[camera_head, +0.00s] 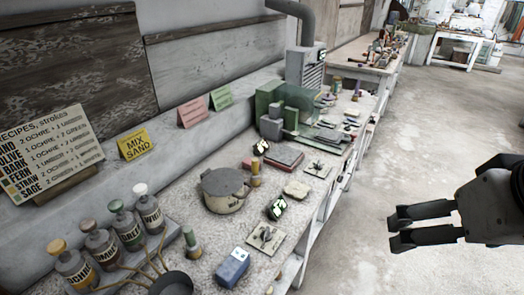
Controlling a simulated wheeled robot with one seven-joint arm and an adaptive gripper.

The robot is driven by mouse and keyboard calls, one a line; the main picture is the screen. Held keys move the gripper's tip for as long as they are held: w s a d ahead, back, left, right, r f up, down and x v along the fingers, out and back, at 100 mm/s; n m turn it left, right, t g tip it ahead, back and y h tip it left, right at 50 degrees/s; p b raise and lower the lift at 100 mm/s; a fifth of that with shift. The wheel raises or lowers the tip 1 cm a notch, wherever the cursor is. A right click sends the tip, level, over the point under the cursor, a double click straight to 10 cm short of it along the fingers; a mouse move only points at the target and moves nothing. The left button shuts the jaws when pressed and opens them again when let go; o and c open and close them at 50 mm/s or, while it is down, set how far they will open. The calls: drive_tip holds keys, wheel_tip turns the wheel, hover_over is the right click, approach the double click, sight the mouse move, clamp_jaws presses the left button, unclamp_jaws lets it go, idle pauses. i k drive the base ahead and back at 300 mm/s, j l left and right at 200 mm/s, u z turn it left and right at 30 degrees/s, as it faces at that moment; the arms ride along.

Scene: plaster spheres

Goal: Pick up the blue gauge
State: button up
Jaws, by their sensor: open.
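A small blue block-shaped object with a pale marking on its top (232,266) sits near the front edge of the bench, at the bottom of the head view. It is the only clearly blue thing on the near bench and looks like the blue gauge, but its face is too small to read. My gripper (393,229) is at the right, over the floor beside the bench. Its two dark fingers point left, spread apart with nothing between them. It is well away from the blue object and not touching the bench.
A recipe board (52,152) leans behind. The floor (400,130) at right is clear.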

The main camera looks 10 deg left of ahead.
sight(230, 271)
drive_tip(key=u, duration=0.85)
drive_tip(key=k+j+z, duration=0.2)
drive_tip(key=k+j, duration=0.15)
drive_tip(key=i+l, duration=0.15)
drive_tip(key=l, duration=0.2)
drive_tip(key=i+l+u, duration=0.1)
drive_tip(key=l, duration=0.3)
drive_tip(key=i+l, duration=0.2)
drive_tip(key=l, duration=0.2)
drive_tip(key=i+l+u, duration=0.15)
drive_tip(key=l, duration=0.2)
drive_tip(key=i+l, duration=0.15)
drive_tip(key=l, duration=0.25)
drive_tip(key=i+l+u, duration=0.1)
drive_tip(key=l, duration=0.3)
drive_tip(key=i+l, duration=0.15)
drive_tip(key=l, duration=0.3)
drive_tip(key=i+l+u, duration=0.1)
drive_tip(key=l, duration=0.3)
